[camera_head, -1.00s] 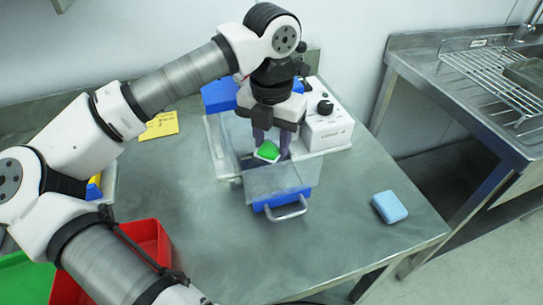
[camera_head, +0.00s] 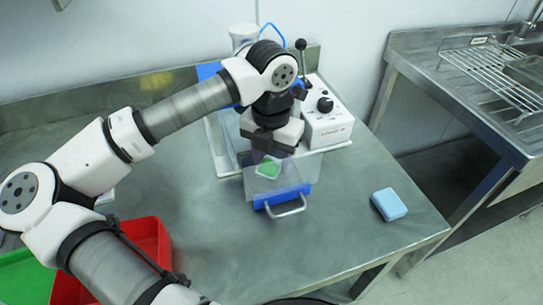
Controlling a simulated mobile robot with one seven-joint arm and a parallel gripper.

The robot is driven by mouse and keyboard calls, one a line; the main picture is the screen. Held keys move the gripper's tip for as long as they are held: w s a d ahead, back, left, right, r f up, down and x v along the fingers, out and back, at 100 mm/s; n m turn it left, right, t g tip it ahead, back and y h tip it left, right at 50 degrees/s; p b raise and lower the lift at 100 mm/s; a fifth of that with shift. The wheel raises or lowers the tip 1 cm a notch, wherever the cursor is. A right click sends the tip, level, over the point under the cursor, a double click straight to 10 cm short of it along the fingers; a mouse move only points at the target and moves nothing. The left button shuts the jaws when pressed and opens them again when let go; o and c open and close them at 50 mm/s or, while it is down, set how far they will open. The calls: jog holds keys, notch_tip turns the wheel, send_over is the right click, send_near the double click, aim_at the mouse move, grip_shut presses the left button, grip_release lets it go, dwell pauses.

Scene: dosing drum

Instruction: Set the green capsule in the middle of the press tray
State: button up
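The green capsule (camera_head: 268,168), with a pale edge, shows directly below my gripper (camera_head: 268,162). The finger area is faint and partly hidden by the wrist; the fingers appear to close on the capsule's sides. The capsule appears over the tray's back-middle part. I cannot tell whether it touches the tray floor.
A white control box (camera_head: 328,127) with a black knob and a lever stands right of the press. A light blue block (camera_head: 389,205) lies on the steel table (camera_head: 340,230). A red bin (camera_head: 150,240) and a green bin (camera_head: 25,275) are at left, under my arm. The table front is clear.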

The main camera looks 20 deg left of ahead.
jog(key=shift+o, duration=0.9)
jog(key=shift+r, duration=0.2)
notch_tip(320, 180, up, 12)
dwell(0.9)
